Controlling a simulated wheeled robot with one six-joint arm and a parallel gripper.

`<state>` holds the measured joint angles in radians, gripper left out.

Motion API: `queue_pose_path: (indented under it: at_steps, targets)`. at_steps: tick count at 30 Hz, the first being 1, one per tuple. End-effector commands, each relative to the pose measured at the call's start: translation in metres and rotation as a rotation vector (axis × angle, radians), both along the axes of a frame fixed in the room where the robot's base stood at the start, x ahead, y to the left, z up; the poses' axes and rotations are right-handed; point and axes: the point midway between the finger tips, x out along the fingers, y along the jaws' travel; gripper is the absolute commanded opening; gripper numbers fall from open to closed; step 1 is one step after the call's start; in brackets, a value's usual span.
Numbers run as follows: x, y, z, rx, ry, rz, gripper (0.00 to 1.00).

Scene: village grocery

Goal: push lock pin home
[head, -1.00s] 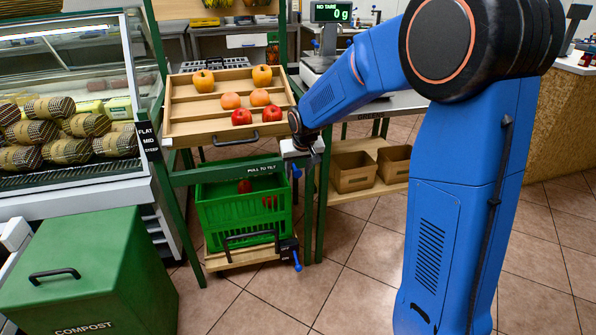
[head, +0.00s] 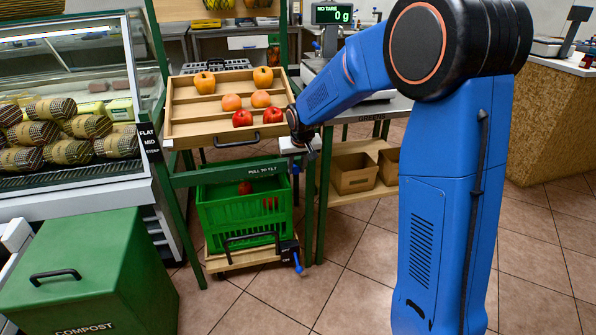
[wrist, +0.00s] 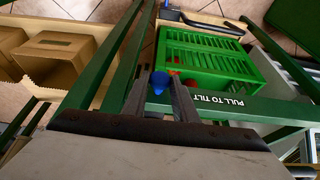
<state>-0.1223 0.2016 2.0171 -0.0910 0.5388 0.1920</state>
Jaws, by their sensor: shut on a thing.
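The lock pin shows as a blue knob (wrist: 160,79) in the wrist view, between the fingertips of my gripper (wrist: 163,86). My gripper is shut on it. In the head view my gripper (head: 299,160) is at the right post of the green stand, just below the right front corner of the tilted wooden tray (head: 188,130). The blue knob is mostly hidden there. How deep the pin sits cannot be told. The green crossbar marked "PULL TO TILT" (head: 225,174) runs left of my gripper.
A green crate (head: 240,212) with red fruit stands below the bar on a low base. A second blue handle (head: 297,263) is at its right front corner. Cardboard boxes (head: 353,178) are on a low shelf at right. A green compost bin (head: 95,265) is front left.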

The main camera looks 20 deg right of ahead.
Motion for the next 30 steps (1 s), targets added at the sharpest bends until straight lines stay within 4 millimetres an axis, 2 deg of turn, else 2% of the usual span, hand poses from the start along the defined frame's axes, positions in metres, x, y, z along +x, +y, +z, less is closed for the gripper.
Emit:
queue_pose_path:
  at_steps: [7, 8, 9, 10, 18, 22, 26, 30]
  targets:
    - [0.004, 0.0, 0.002, 0.001, -0.009, 0.0, 0.0]
    - [0.004, 0.0, 0.002, 0.001, -0.009, 0.0, 0.33]
    - [0.004, 0.0, 0.002, 0.001, -0.009, 0.0, 0.42]
    - [0.004, 0.0, 0.002, 0.001, -0.009, 0.0, 0.44]
    - [0.002, 0.0, 0.002, 0.001, -0.006, 0.001, 0.44]
    - [0.0, 0.0, 0.008, 0.001, -0.006, 0.001, 0.44]
    - [-0.006, 0.0, 0.024, 0.001, -0.008, 0.0, 0.44]
    - [-0.017, 0.0, 0.049, 0.001, -0.009, 0.001, 0.44]
